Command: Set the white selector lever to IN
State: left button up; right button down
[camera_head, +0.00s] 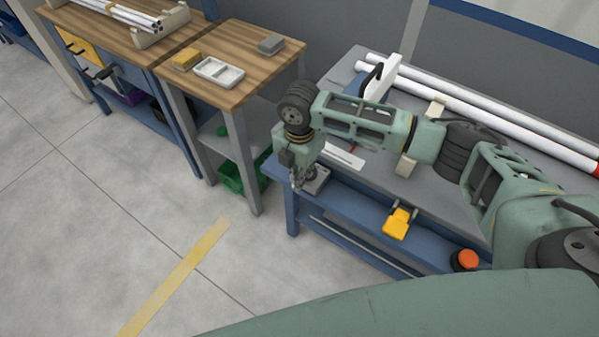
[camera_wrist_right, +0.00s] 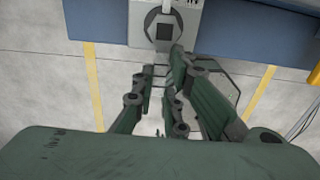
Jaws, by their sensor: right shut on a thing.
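The selector's grey plate (camera_wrist_right: 140,20) is on the front edge of the blue bench, with a dark hub (camera_wrist_right: 165,32) on it. Part of a label that seems to read IN shows at the plate's top right, cut by the frame. In the head view the selector (camera_head: 318,181) is at the bench's near left corner. My right gripper (camera_head: 297,186) points down right beside it. In the wrist view its fingers (camera_wrist_right: 163,62) reach to the hub, shut on the white selector lever, which they mostly hide. I cannot tell the lever's setting. My left gripper is not in view.
A yellow pedal-like part (camera_head: 397,223) and an orange button (camera_head: 465,260) are along the bench front. White pipes (camera_head: 470,110) lie along the bench's back. A wooden table (camera_head: 225,90) with a white tray (camera_head: 219,71) stands at left. The floor in front is clear.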

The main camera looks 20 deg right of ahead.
jog(key=shift+w+r, duration=0.2)
jog(key=shift+w, duration=0.05)
jog(key=shift+w+a+m+p, duration=0.15)
jog(key=shift+w+m+p, duration=0.4)
jog(key=shift+m+p, duration=0.75)
jog(key=shift+w+a+m+p, duration=0.2)
jog(key=shift+w+m+p, duration=0.4)
jog(key=shift+m+p, duration=0.65)
jog(key=shift+w+a+m+p, duration=0.15)
jog(key=shift+w+m+p, duration=0.4)
jog(key=shift+m+p, duration=0.7)
jog(key=shift+m, duration=0.3)
jog(key=c, duration=1.9)
grip_release()
jog(key=shift+o, duration=0.5)
jog(key=shift+s+f, duration=0.1)
